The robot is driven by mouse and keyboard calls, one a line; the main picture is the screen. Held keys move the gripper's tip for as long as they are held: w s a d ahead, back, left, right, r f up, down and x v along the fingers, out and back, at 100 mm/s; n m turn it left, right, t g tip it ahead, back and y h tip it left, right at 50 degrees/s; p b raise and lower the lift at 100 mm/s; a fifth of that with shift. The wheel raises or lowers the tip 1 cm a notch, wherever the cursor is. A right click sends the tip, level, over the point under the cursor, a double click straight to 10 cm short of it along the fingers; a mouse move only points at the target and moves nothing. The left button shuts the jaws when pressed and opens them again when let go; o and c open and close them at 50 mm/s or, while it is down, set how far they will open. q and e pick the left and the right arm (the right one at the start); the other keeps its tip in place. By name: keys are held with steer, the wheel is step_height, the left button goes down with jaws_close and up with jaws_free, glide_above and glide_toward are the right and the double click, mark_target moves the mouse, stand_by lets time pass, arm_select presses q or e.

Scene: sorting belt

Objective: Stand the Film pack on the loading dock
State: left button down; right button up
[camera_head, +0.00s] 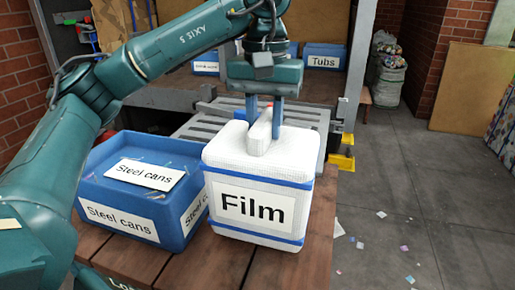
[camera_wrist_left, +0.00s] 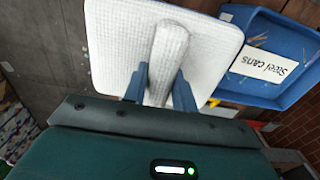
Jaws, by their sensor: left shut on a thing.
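The Film pack (camera_head: 252,205) is a white block with blue bands and a "Film" label, upright at the middle of the head view. My left gripper (camera_head: 264,115) is above it, shut on the white raised handle on its top. The pack's white top and handle also show in the left wrist view (camera_wrist_left: 115,45), with the blue fingers (camera_wrist_left: 160,92) on both sides of the handle. The pack is over the wooden loading dock (camera_head: 205,268), near its right edge. I cannot tell whether its base touches the boards. My right gripper is out of view.
A blue "Steel cans" crate (camera_head: 90,190) stands close on the pack's left, with little room between them. Behind is a grey slatted conveyor (camera_head: 195,128). A "Tubs" bin (camera_head: 322,62) stands farther back. Open floor (camera_head: 420,190) with scraps lies right.

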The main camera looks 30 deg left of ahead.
arm_select(q)
steer(key=shift+f, duration=1.9)
steer(key=shift+f, duration=0.1)
steer(key=c, duration=1.1)
jaws_free()
steer(key=shift+f, duration=0.1)
step_height(320, 180, up, 12)
steer(key=shift+r+p, duration=0.15)
steer(key=shift+p, duration=0.95)
